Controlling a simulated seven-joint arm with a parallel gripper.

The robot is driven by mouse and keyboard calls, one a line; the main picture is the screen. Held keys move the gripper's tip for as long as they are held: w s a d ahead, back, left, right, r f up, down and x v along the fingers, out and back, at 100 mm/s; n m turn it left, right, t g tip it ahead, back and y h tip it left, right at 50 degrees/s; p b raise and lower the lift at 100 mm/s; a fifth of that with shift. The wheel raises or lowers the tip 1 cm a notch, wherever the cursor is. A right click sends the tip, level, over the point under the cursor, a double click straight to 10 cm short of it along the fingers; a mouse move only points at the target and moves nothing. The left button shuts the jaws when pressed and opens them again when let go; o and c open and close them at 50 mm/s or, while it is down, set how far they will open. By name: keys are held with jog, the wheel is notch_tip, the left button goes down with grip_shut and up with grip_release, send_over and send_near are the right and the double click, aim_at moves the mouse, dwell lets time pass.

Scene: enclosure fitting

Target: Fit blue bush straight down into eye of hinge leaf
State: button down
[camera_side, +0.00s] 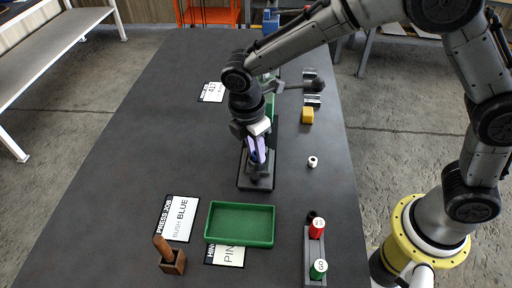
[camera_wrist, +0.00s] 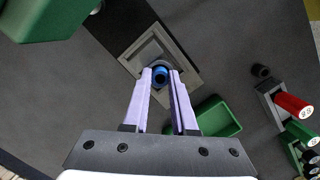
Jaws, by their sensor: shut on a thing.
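My gripper (camera_wrist: 161,73) has two long lilac fingers, shut on the blue bush (camera_wrist: 160,76) at their tips. In the side view my gripper (camera_side: 257,158) points down over a dark square fixture (camera_side: 244,183). In the wrist view the fixture (camera_wrist: 135,61) has a pale stepped square frame, and the bush lies over its middle. A grey rounded part, perhaps the eye of the hinge leaf, shows just behind the bush. The fingers and bush hide most of it. I cannot tell whether the bush is above the eye or inside it.
A green tray (camera_side: 240,238) stands in front of the fixture. A rack (camera_side: 307,262) with red and green cylinders is at the front right. A white ring (camera_side: 313,162) and yellow block (camera_side: 307,116) lie to the right. A wooden holder (camera_side: 172,264) and cards (camera_side: 178,218) are front left.

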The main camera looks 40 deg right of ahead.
jog(key=shift+r, duration=0.4)
dwell(0.8)
jog(key=shift+f, duration=0.5)
dwell(0.7)
jog(key=shift+r, duration=0.25)
jog(key=shift+r, duration=0.25)
dwell(0.7)
jog(key=shift+f, duration=0.5)
dwell(0.9)
jog(key=shift+r, duration=0.1)
